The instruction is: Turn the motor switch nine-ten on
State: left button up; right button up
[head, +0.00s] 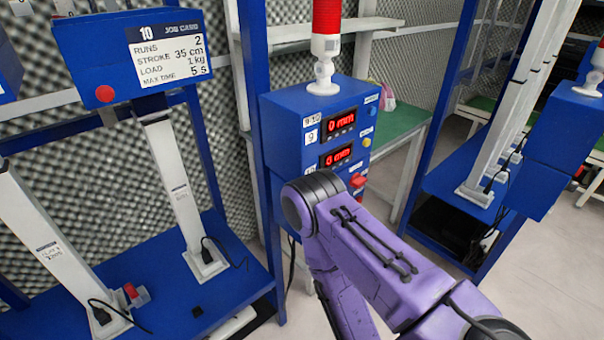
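The blue control box marked 9-10 (291,112) stands in the middle of the head view. Its front has two red displays, the upper (342,121) and the lower (337,157), each reading 0 mm. A red switch (357,181) sits low on the right of the front, just above my purple arm; its position is too small to tell. A blue knob (371,111) and a yellow button (367,142) are above it. My arm, coming in from the lower right, covers the lower front of the box. Neither gripper shows.
A red beacon (326,20) stands on the box. A blue rig with a job card (167,52) for 10 and white columns (170,180) is at the left. Another blue rig (545,155) stands at the right. Pale open floor (560,270) shows at the lower right.

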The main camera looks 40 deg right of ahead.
aim_at(357, 180)
jog(key=z, duration=0.35)
jog(key=k, duration=1.35)
jog(key=u, duration=0.2)
jog(key=i, duration=1)
jog(key=z, duration=0.6)
jog(key=i, duration=0.65)
jog(key=z, duration=0.6)
